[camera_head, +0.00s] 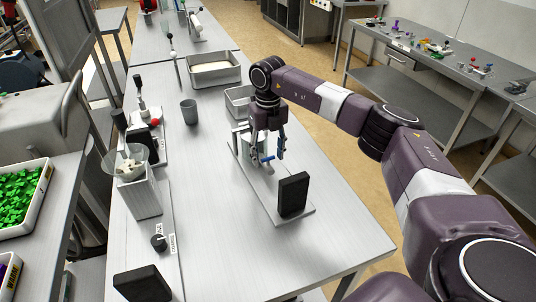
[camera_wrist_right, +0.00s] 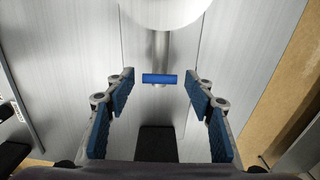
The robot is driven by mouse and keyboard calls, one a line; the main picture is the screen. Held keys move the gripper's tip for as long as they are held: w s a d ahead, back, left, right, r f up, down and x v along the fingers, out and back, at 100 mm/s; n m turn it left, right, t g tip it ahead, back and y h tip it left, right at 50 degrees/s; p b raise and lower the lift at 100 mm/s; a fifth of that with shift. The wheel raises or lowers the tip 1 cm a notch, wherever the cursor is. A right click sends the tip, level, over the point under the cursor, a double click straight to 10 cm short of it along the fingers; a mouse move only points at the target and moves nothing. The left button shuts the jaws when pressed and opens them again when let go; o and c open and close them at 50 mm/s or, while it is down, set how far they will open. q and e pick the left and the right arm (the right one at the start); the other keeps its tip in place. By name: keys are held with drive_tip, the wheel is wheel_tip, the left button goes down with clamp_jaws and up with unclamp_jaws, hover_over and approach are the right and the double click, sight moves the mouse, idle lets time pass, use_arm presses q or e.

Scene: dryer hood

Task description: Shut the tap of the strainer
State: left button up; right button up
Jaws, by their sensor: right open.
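In the wrist view the handle appears between the fingertips, with a gap on both sides. Whether they are level with it in depth is unclear. My left gripper is not in view.
A black block (camera_head: 293,194) stands upright on the front of the base plate (camera_head: 268,206). Metal trays (camera_head: 214,70), a grey cup (camera_head: 189,111) and a hopper device (camera_head: 138,180) stand behind or left. The bench's front area (camera_head: 230,245) is clear.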

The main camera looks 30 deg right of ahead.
wheel_tip(320, 180, up, 12)
idle(0.4)
idle(0.4)
